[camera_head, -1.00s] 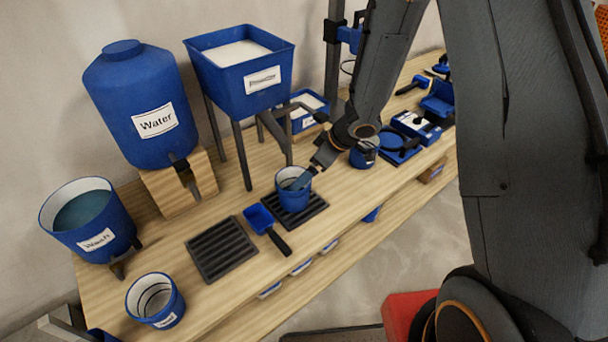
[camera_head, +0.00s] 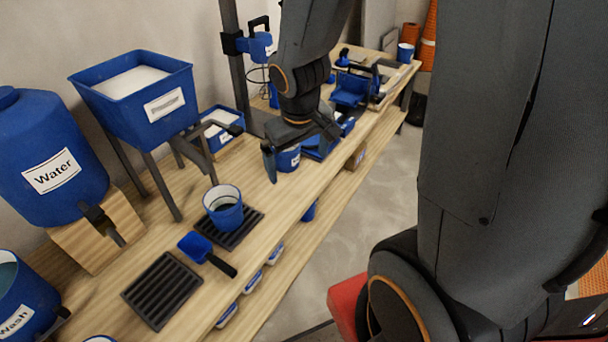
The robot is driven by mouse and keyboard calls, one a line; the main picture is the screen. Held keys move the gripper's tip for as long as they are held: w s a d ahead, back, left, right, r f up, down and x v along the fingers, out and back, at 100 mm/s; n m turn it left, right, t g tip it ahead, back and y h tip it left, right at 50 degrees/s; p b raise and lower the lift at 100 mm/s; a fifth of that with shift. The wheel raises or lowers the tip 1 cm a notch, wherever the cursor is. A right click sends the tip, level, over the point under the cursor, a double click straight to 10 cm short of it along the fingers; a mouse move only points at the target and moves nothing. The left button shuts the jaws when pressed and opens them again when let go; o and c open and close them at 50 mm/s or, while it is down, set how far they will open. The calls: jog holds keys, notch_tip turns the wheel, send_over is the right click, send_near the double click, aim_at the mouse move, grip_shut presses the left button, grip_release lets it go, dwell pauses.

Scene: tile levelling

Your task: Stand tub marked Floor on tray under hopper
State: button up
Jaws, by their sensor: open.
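A blue tub (camera_head: 223,212) with a white inside stands upright on the dark slatted tray (camera_head: 248,222) beside the hopper's (camera_head: 140,92) front legs. No writing shows on its visible side. My gripper (camera_head: 297,148) is open and apart from that tub, farther right along the bench. Its fingers are at a second blue tub (camera_head: 289,160), which has a white label too small to read. My gripper hides much of this second tub, and I cannot tell whether they touch.
A blue scoop (camera_head: 207,252) and another slatted tray (camera_head: 162,290) lie left of the tub. The Water tank (camera_head: 45,165) and Wash bucket (camera_head: 22,305) stand at the left. A mixing stand (camera_head: 237,65) and several tools crowd the bench's far end.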

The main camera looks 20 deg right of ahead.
jog(key=s+a+r+m+g, duration=0.1)
jog(key=s+m, duration=0.1)
jog(key=s, duration=0.5)
jog(key=shift+a+r+y, duration=0.35)
jog(key=shift+r+y, duration=0.05)
